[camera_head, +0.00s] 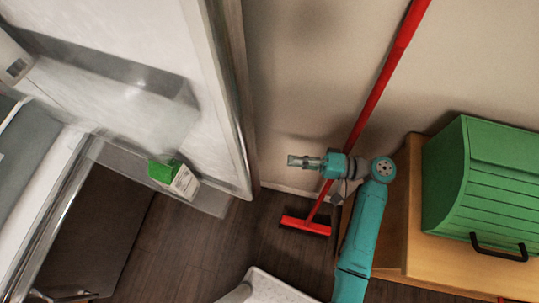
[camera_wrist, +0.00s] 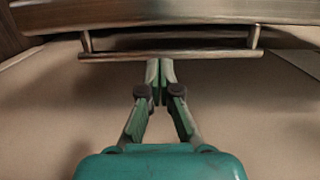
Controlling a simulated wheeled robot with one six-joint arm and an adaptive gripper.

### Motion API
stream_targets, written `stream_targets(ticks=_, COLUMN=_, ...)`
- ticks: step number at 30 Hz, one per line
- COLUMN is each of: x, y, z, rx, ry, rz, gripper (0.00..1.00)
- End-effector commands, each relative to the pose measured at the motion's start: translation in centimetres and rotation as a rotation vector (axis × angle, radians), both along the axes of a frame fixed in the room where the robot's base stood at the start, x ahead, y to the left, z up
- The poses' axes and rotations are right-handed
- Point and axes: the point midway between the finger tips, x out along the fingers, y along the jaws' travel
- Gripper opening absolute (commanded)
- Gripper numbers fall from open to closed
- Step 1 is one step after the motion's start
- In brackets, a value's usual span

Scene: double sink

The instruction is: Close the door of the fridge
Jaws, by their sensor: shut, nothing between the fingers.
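The fridge door (camera_head: 205,60) stands open at the left of the head view, its white inner face and clear shelves showing. Part of the fridge body (camera_head: 45,215) shows at the lower left. My gripper (camera_head: 292,161) is to the right of the door's edge, pointing left toward it, with a gap in the picture. In the wrist view my gripper (camera_wrist: 160,64) has its fingers together and empty. Their tips are just below a long metal handle bar (camera_wrist: 205,54); I cannot tell whether they touch it. The handle is hidden in the head view.
A green-and-white carton (camera_head: 176,178) sits in the low door shelf. A red broom (camera_head: 385,72) leans on the wall behind my gripper. A green bread box (camera_head: 480,185) stands on a wooden cabinet (camera_head: 410,215) at the right. Dark floor (camera_head: 205,245) is clear below the door.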

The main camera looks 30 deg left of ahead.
Motion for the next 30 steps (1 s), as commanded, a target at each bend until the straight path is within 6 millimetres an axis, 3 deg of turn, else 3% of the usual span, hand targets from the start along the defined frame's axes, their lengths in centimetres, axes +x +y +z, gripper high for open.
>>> stream_targets(ticks=18, x=-3.0, y=8.2, z=0.0, rx=0.000, ry=0.000, rz=0.003, gripper=0.00)
stream_targets(ticks=30, x=-3.4, y=9.2, z=0.0, rx=0.000, ry=0.000, rz=0.000, gripper=0.00)
